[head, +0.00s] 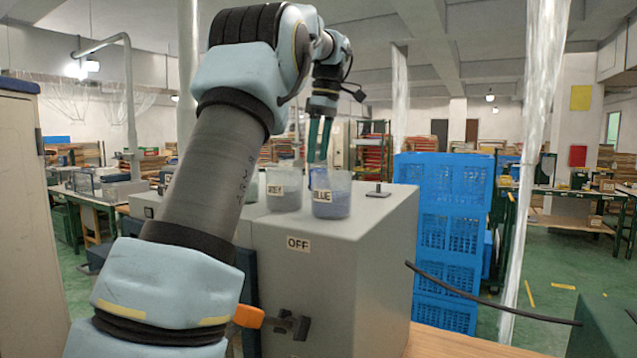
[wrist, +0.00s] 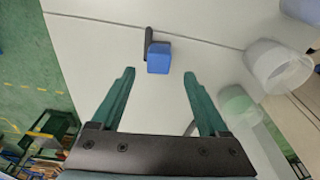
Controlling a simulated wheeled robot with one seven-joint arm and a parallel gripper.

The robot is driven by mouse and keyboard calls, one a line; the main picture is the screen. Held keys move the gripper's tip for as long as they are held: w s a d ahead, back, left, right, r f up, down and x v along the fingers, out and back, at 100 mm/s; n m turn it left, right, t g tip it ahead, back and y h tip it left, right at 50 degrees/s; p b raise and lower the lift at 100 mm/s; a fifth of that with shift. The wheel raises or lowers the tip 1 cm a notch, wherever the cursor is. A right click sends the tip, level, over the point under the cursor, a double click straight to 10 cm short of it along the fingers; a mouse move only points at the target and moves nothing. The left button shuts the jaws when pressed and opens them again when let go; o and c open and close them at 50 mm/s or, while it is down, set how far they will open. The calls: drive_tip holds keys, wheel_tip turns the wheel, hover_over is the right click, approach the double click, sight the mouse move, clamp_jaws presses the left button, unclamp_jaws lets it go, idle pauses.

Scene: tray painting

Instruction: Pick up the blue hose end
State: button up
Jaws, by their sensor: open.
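A small blue block, which I take as the blue hose end (wrist: 158,57), lies on a pale grey top surface in the wrist view, with a short dark rod (wrist: 149,40) beside it. My gripper (wrist: 159,75) is open and empty. The blue block is in line with the gap between its green fingertips, a little beyond them in the picture. In the head view my gripper (head: 319,158) points down behind the labelled cups, and I cannot make out the blue hose end there.
A cup labelled BLUE (head: 331,195) and another labelled cup (head: 283,190) stand on the grey box (head: 340,275), marked OFF. Cups show close on the right in the wrist view (wrist: 277,68). Blue crates (head: 445,235) are stacked to the right. A black cable (head: 480,302) runs off right.

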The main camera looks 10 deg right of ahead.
drive_tip(key=shift+w+f+p, duration=0.1)
drive_tip(key=shift+f+p, duration=0.5)
drive_tip(key=shift+f, duration=2.45)
clamp_jaws()
